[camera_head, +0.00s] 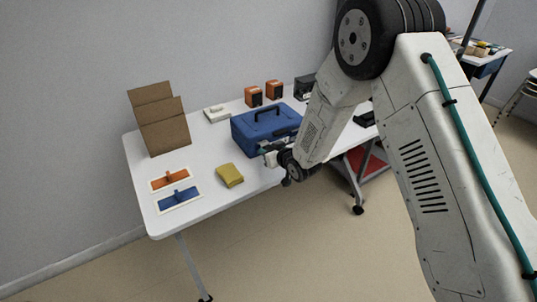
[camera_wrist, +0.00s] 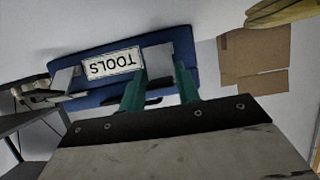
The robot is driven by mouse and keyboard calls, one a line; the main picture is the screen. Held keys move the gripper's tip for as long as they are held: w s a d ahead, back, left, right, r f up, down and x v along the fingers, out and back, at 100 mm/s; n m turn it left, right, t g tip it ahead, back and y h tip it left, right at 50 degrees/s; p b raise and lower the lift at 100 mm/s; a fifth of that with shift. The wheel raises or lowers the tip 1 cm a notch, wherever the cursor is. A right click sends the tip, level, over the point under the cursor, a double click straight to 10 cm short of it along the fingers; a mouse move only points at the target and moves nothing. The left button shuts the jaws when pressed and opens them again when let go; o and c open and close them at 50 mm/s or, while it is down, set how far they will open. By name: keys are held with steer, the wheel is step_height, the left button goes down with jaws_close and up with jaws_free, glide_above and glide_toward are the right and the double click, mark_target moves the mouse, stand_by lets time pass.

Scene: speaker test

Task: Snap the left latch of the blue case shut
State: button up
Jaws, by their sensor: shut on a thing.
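The blue case (camera_head: 262,125) stands on the white table with its lid down and its handle on top. In the wrist view the case (camera_wrist: 108,95) is upside down, with a white TOOLS label (camera_wrist: 112,63) between two grey latches. The left latch (camera_wrist: 157,58) is on the right of the label there, and the right latch (camera_wrist: 66,80) is on its other side. My gripper (camera_head: 265,150) is at the front of the case. Its green fingers (camera_wrist: 159,74) are shut on the left latch, one on each side. Whether either latch is fastened, I cannot tell.
Orange boxes (camera_head: 253,96) and a black box (camera_head: 304,87) stand behind the case.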

steer(key=shift+w+a+r+g+h, duration=0.25)
steer(key=shift+w+r+g+h, duration=0.25)
steer(key=shift+g, duration=0.4)
steer(key=shift+s, duration=0.1)
steer(key=o, duration=0.9)
steer(key=shift+a, duration=0.1)
steer(key=v, duration=0.7)
steer(key=shift+s+r, duration=0.2)
steer(key=shift+r, duration=0.1)
